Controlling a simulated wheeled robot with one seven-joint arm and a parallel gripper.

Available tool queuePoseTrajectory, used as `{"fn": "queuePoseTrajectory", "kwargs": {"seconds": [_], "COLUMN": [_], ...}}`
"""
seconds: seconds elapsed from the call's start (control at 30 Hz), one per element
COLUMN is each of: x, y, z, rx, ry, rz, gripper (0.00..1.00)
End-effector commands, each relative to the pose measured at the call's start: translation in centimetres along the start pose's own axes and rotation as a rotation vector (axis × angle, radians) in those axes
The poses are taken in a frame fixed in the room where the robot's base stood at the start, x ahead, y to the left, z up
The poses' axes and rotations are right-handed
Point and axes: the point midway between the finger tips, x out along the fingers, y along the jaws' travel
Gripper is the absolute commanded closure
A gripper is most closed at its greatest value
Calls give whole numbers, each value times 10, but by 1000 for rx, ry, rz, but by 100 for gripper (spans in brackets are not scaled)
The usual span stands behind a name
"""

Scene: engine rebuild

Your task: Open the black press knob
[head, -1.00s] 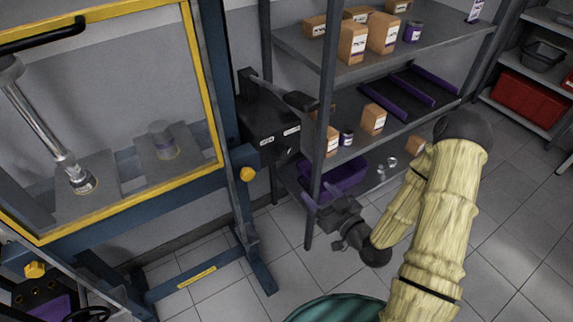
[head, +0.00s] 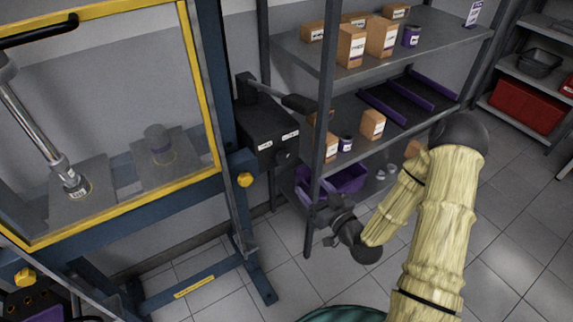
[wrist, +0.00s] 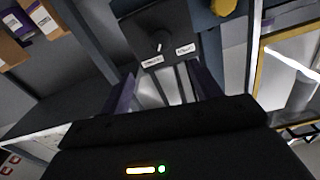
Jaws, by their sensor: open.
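The black press knob (head: 283,156) is a small round knob on the front of a black box (head: 262,128) fixed beside the blue press frame. Two white labels sit on the box above the knob. In the wrist view the knob (wrist: 158,40) shows near the top centre, with a pale mark on it and the labels below it. My gripper (head: 322,208) is below and to the right of the knob in the head view, in front of the shelf post and apart from the knob. In the wrist view its jaws (wrist: 165,88) are spread, with nothing between them.
A metal shelf with cardboard boxes (head: 383,37) and a purple bin (head: 347,178) stands right of the press. Its front post (head: 321,130) is close to my gripper. A lever handle (head: 300,104) sticks out above the black box. A yellow knob (head: 245,180) is on the press frame.

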Motion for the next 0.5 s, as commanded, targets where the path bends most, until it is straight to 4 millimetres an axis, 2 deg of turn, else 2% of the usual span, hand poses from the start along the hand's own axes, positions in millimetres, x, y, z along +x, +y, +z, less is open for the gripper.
{"fn": "queuePoseTrajectory", "kwargs": {"seconds": [0.03, 0.5], "x": [2, 14], "y": [1, 2], "z": [5, 3], "rx": [-4, -4], "ry": [2, 3], "rz": [-1, -2], "gripper": [37, 37]}}
